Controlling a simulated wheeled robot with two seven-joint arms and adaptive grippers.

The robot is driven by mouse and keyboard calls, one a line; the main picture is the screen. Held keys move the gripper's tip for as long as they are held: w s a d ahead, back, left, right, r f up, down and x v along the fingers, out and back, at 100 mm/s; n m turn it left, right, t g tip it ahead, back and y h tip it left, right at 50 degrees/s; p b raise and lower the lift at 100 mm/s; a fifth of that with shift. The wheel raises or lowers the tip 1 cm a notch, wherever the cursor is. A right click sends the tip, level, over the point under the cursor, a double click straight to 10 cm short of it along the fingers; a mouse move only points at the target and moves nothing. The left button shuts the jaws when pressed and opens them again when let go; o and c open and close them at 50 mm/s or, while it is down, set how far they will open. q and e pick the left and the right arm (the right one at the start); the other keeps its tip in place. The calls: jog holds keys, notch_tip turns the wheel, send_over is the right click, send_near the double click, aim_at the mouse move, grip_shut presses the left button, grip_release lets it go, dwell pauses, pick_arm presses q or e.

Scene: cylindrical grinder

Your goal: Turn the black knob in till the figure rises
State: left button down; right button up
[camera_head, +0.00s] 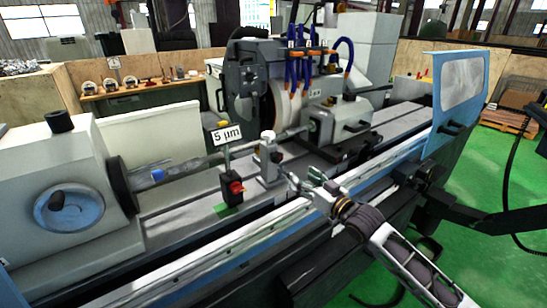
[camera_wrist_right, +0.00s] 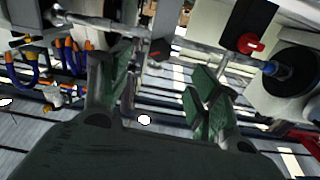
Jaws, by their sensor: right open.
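The display sign reads "5 µm" (camera_head: 226,134) and stands on a thin post over the machine bed. To its right is a grey upright gauge stand (camera_head: 268,160) with a small black knob (camera_head: 276,157) on its side. My right gripper (camera_head: 302,180) is just right of and in front of this stand, apart from the knob. In the right wrist view its two green-padded fingers (camera_wrist_right: 160,80) are spread, with nothing between the pads. A dark part beyond them may be the knob; I cannot tell. My left gripper is not in view.
A red knob (camera_head: 235,187) on a dark block stands left of the stand; it also shows in the wrist view (camera_wrist_right: 250,43). The grinding wheel (camera_head: 284,100) and blue hoses are behind. The workhead (camera_head: 60,205) is at left. A rail (camera_head: 230,246) runs along the front.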

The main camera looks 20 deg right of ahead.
aim_at(279, 160)
jog(key=shift+w+a+r, duration=0.15)
jog(key=shift+r, duration=0.05)
jog(key=shift+x, duration=0.8)
jog(key=shift+p+x, duration=0.45)
jog(key=shift+x, duration=4.45)
jog(key=shift+p+x, duration=0.3)
jog(key=shift+x, duration=0.55)
jog(key=shift+w, duration=0.2)
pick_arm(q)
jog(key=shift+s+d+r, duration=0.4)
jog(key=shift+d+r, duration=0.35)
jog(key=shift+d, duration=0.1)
